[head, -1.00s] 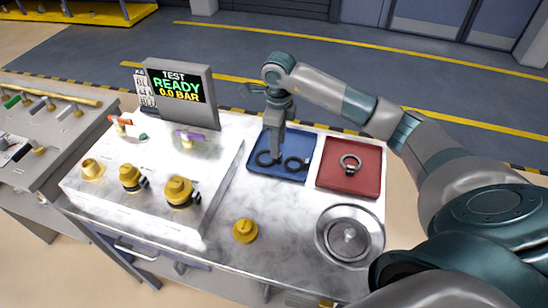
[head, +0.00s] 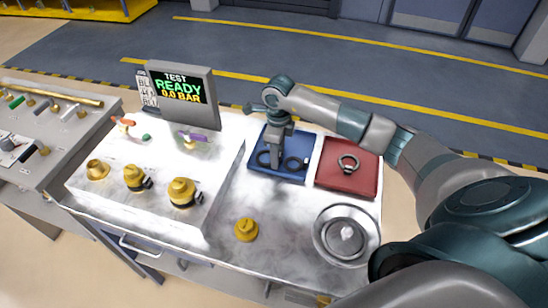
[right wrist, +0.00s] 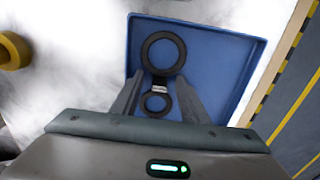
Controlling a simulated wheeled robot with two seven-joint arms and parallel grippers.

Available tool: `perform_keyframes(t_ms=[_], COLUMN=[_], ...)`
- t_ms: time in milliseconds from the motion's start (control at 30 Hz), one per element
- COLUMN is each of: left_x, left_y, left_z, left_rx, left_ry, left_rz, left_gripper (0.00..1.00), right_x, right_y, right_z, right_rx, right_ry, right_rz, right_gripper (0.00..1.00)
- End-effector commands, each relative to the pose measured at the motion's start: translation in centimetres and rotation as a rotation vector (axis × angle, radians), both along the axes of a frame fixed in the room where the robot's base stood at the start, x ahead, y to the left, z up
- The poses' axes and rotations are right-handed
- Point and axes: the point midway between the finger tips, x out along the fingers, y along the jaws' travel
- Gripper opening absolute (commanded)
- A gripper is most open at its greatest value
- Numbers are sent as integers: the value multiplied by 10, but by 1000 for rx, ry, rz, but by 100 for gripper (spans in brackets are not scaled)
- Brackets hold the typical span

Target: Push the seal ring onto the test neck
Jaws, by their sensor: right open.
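Two dark rings lie in the blue tray (head: 257,171). In the right wrist view the larger ring (right wrist: 181,59) lies beyond the fingertips. The smaller ring (right wrist: 168,104), with a pale-marked tab at its top, appears between the fingers. My right gripper (head: 276,172) points down over the tray; in the right wrist view (right wrist: 156,97) its fingers are apart and empty. Brass necks stand on the white test box: a left one (head: 96,169), a middle one (head: 134,177) and a front right one (head: 182,191). Which is the test neck I cannot tell. My left gripper is out of view.
A red tray (head: 336,182) to the right holds another ring (head: 349,164). A steel bowl (head: 322,242) and a loose brass fitting (head: 246,230) stand on the bench front. A display (head: 180,90) reads "READY 0.0 BAR". Bench between box and bowl is mostly free.

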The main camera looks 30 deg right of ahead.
Motion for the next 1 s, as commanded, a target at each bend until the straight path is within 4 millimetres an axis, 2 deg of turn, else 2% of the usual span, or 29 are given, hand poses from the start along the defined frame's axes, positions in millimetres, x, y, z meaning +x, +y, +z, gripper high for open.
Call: perform_keyframes(t_ms=[133,167,300,333,767,1000], left_x=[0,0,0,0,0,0], left_y=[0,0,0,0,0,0], left_z=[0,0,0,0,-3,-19], left_rx=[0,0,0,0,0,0], left_ry=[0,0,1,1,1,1], left_rz=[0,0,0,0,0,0], left_gripper=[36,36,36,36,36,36], right_x=[0,0,0,0,1,2], right_y=[0,0,0,0,0,0], right_z=[0,0,0,0,4,27], right_rx=[0,0,0,0,1,-1], right_ry=[0,0,0,0,-2,-5], right_rz=[0,0,0,0,0,1], right_gripper=[41,36,2,0,0,0])
